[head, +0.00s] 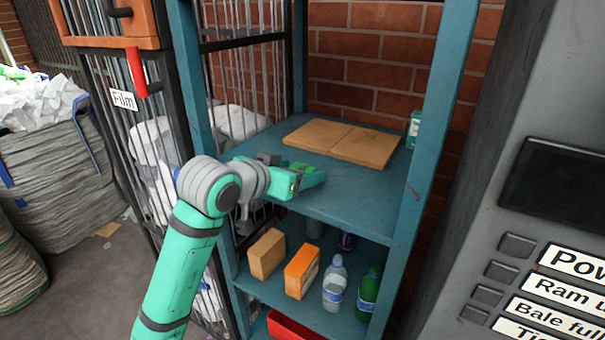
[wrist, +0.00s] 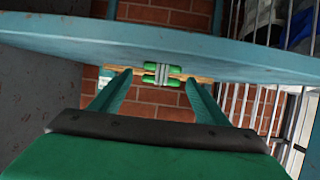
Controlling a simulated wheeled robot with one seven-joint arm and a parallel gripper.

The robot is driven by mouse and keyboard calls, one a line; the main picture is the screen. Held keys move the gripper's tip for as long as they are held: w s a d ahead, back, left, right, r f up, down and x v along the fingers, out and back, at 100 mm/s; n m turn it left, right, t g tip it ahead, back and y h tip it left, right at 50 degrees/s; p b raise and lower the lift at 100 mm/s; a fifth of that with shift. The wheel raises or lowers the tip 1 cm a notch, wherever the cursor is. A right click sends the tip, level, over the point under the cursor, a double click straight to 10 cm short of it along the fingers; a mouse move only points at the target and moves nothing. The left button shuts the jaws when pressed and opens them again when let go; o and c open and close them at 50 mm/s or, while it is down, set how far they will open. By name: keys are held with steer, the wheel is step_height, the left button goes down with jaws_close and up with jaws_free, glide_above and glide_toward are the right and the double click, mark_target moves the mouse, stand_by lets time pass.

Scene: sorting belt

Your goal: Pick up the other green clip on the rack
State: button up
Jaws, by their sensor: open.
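The green clip (wrist: 177,84) is on the upper shelf, in front of the flat cardboard. In the wrist view it shows as green bars with a pale grey middle, and it lies between my two fingers as seen from there, a little beyond their tips. In the head view a bit of it (head: 300,166) shows just behind my gripper, which hides the rest. My gripper (head: 318,179) is open and low over the upper shelf; its fingers (wrist: 158,78) are apart and hold nothing. I cannot tell the exact gap to the clip.
Teal posts frame the rack. The lower shelf holds boxes (head: 301,272) and bottles (head: 334,285). A grey control panel (head: 520,200) stands at right.

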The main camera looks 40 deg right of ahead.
steer(key=shift+x, duration=0.85)
steer(key=c, duration=1.1)
steer(key=shift+a, duration=0.1)
steer(key=shift+r, duration=0.25)
